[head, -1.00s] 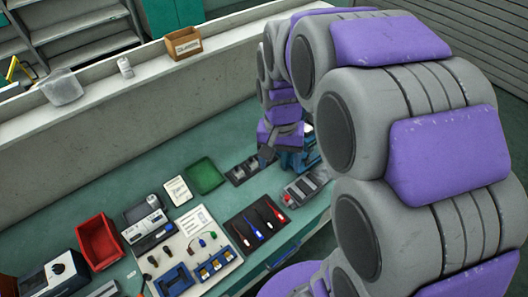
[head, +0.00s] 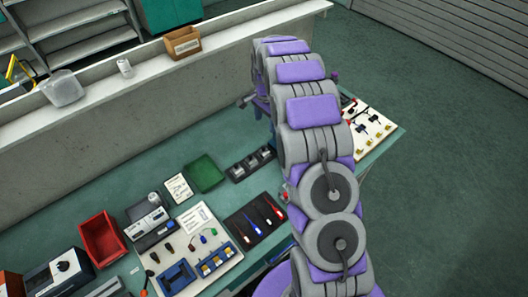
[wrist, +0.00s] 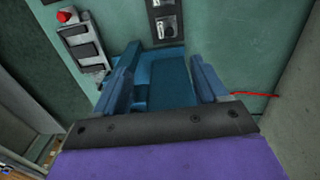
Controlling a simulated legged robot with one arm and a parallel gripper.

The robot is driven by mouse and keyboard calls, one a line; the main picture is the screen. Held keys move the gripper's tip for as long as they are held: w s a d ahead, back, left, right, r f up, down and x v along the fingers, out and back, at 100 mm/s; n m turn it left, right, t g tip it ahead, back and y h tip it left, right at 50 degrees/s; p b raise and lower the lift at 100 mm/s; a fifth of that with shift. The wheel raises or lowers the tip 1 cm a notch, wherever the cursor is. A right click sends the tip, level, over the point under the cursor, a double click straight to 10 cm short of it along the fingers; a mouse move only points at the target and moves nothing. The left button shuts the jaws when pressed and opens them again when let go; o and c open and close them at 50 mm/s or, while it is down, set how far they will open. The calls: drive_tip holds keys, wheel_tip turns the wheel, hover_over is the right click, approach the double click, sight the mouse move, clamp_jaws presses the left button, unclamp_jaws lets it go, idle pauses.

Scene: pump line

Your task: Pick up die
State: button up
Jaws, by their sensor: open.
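My gripper (wrist: 163,62) is open in the wrist view, with its two blue fingers apart. A blue block-like fixture (wrist: 168,82) shows between and beyond the fingers; I see no contact with it. A dark tray (head: 239,176) with several metallic blocks (head: 251,162) lies on the bench in the head view. Part of a dark holder with metallic pieces (wrist: 168,28) also shows at the top of the wrist view, beyond the fingers. I cannot tell which piece is the die. My arm hides the gripper in the head view.
A grey unit with a red button (wrist: 66,15) stands left of the gripper in the wrist view. A red cable (wrist: 255,95) lies to the right. The head view shows a green tray (head: 204,174), a red bin (head: 101,239), a dark screwdriver mat (head: 240,225) and a white board (head: 372,120).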

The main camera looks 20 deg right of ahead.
sight(264, 147)
drive_tip(key=shift+m, duration=0.4)
drive_tip(key=f, duration=0.4)
drive_tip(key=w+f, duration=0.1)
drive_tip(key=f, duration=0.4)
drive_tip(key=f+b, duration=0.1)
drive_tip(key=f, duration=0.4)
drive_tip(key=shift+w+d+f, duration=0.15)
drive_tip(key=shift+w+d, duration=0.05)
drive_tip(key=shift+w, duration=0.1)
drive_tip(key=f, duration=0.3)
drive_tip(key=f+b, duration=0.1)
drive_tip(key=f, duration=0.1)
drive_tip(key=shift+s+a+f, duration=0.1)
drive_tip(key=shift+s+a, duration=0.05)
drive_tip(key=shift+a, duration=0.1)
drive_tip(key=c, duration=1.3)
